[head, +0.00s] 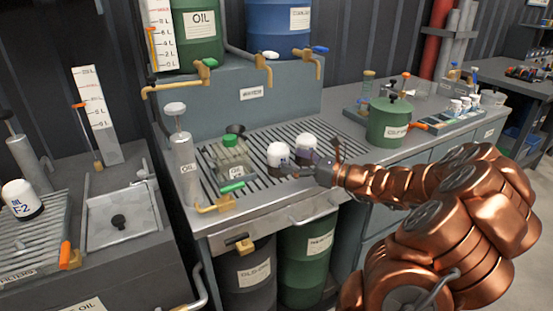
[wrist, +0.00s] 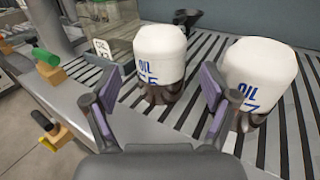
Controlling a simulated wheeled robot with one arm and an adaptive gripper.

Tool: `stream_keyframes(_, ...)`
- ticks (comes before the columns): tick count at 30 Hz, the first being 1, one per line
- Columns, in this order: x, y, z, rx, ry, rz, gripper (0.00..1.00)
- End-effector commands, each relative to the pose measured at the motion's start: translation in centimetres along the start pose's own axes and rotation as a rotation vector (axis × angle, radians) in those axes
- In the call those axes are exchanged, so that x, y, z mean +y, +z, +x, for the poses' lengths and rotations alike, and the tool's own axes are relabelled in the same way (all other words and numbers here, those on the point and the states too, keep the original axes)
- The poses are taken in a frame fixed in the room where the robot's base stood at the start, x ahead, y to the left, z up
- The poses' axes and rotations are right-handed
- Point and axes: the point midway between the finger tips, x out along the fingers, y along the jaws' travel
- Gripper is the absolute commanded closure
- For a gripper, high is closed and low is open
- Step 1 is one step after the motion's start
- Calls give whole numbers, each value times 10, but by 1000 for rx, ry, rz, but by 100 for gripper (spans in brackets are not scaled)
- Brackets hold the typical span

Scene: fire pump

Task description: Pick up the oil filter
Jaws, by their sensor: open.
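Two white-capped oil filters with dark lower bodies stand upright on the slatted grate (head: 262,190). The left one (head: 279,154) reads "OIL" with a partly readable mark below; in the wrist view this filter (wrist: 160,55) stands ahead, between my fingers' lines. The right one (head: 305,146) also shows in the wrist view (wrist: 258,70), with my right finger partly in front of it. Contact with either filter cannot be told.
A third white filter (head: 21,198) stands on the left bench's rack. A green canister (head: 389,122) is at the right. Brass taps (head: 203,68) hang above the back ledge.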

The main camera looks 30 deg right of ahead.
Motion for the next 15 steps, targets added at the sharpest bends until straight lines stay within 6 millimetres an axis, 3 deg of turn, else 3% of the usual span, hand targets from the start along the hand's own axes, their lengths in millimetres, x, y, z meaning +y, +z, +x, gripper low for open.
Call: stream_keyframes(15, 0, 7, 60, 3, 14, 0, 15)
